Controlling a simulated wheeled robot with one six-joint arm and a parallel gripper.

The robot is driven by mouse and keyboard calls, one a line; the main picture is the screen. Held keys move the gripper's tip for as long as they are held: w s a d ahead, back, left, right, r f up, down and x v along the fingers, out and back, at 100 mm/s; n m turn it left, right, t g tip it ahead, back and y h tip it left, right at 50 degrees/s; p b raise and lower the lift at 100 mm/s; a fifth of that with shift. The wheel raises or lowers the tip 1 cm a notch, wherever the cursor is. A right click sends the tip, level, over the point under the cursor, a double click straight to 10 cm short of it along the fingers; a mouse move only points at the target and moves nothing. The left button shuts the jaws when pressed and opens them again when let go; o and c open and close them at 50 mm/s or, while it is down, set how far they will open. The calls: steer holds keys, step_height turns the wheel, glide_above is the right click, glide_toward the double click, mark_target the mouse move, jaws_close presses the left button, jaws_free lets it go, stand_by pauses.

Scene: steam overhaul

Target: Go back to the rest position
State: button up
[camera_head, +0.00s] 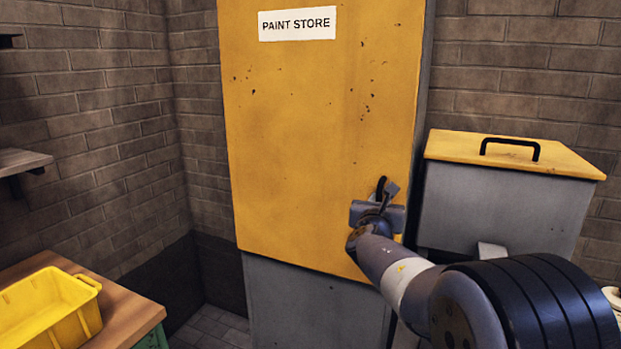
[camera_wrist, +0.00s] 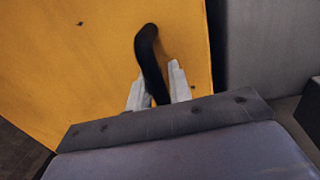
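A tall yellow cabinet door (camera_head: 310,140) bears a white "PAINT STORE" sign (camera_head: 297,24). It looks closed, and it also fills much of the wrist view (camera_wrist: 90,60). A curved black handle (camera_head: 381,187) is near its lower right edge. My gripper (camera_head: 385,197) is at this handle. In the wrist view, the black handle (camera_wrist: 148,45) runs down between my two pale fingertips (camera_wrist: 158,85) and fills the narrow gap. My gripper looks shut on it. Part of the handle is hidden behind the gripper.
A grey bin with a yellow lid (camera_head: 500,152) stands close to the right of my arm. A yellow tray (camera_head: 45,310) sits on a wooden bench (camera_head: 125,310) at lower left. A shelf (camera_head: 20,160) juts from the left brick wall. Floor shows between bench and cabinet.

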steer(key=shift+s+a, duration=0.15)
steer(key=shift+s, duration=0.1)
stand_by(0.3)
steer(key=b+v, duration=0.2)
steer(key=v, duration=0.8)
steer(key=p+x, duration=0.2)
steer(key=x, duration=0.9)
steer(key=v, duration=0.2)
steer(key=shift+s+a+p, duration=0.3)
steer(key=shift+a, duration=0.05)
